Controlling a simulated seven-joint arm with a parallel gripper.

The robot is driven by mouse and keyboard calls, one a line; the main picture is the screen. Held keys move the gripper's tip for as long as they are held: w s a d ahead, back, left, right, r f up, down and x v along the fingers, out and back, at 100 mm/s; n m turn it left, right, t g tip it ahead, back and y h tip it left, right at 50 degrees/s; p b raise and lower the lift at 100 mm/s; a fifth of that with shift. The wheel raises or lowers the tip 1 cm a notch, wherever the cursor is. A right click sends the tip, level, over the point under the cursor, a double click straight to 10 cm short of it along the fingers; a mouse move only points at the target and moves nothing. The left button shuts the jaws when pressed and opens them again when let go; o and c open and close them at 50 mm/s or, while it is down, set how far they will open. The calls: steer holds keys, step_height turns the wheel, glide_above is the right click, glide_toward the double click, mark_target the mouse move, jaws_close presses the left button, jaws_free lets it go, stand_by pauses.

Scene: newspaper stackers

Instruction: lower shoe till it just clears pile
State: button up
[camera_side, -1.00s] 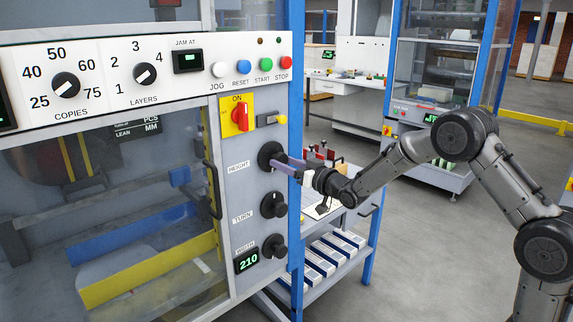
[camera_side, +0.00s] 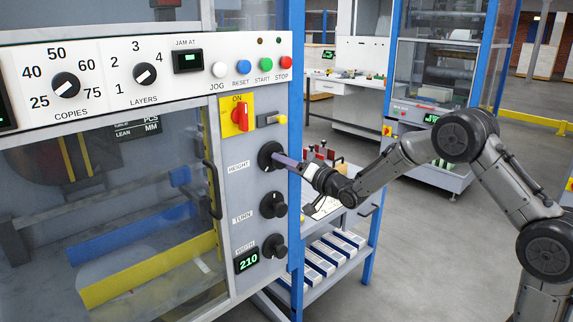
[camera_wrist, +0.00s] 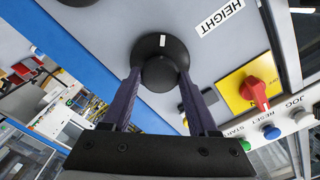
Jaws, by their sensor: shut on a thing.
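The black HEIGHT knob (camera_side: 270,156) is on the grey control panel beside the machine window. My gripper (camera_side: 284,161) is shut on this knob, coming from the right. In the wrist view the two purple fingers of my gripper (camera_wrist: 160,82) sit on either side of the knob's raised grip (camera_wrist: 160,74), and a white mark shows on the knob's rim. Behind the window are a blue bar (camera_side: 130,234) and a yellow bar (camera_side: 150,270), with a pale rounded surface (camera_side: 125,262) between them. I cannot tell for sure which part is the shoe or the pile.
Below are the TURN knob (camera_side: 273,204) and the WIDTH knob (camera_side: 274,247), with a display reading 210 (camera_side: 247,260). A red switch on a yellow plate (camera_side: 238,117) is above. A blue post (camera_side: 296,110) stands close beside the panel.

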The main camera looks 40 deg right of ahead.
stand_by(0.4)
steer(key=o, duration=1.4)
steer(key=s, duration=1.4)
steer(key=shift+w+a, duration=0.1)
